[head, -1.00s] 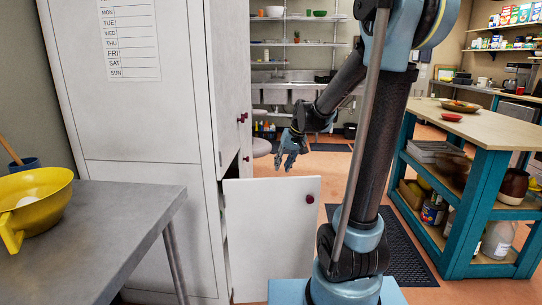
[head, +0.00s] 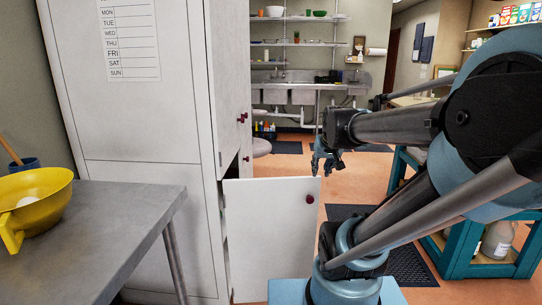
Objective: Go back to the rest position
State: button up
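My gripper (head: 326,163) is right of centre in the head view, pointing down in the air beyond the open lower cabinet door (head: 272,235). Its blue fingers look small, and I cannot tell whether they are apart or together. I see nothing held in it. My arm is folded, with its elbow at the right of the picture, and it hides much of the teal island (head: 467,250).
The white cabinet (head: 140,125) stands at the left, its lower door swung out beside my base. A metal table (head: 110,215) holds a yellow colander (head: 38,200) at the near left. A sink (head: 310,94) and shelves are at the back. Open floor lies between.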

jog(key=s+f+g, duration=0.2)
jog(key=s+f, duration=0.3)
jog(key=s, duration=0.3)
jog(key=s+d+f+g, duration=0.1)
jog(key=s+f+g, duration=0.1)
jog(key=s+f, duration=0.4)
jog(key=s, duration=0.3)
jog(key=shift+f, duration=0.15)
jog(key=shift+w+d, duration=0.1)
jog(key=shift+w+f+g, duration=0.2)
jog(key=shift+w+g, duration=0.1)
jog(key=shift+w, duration=0.15)
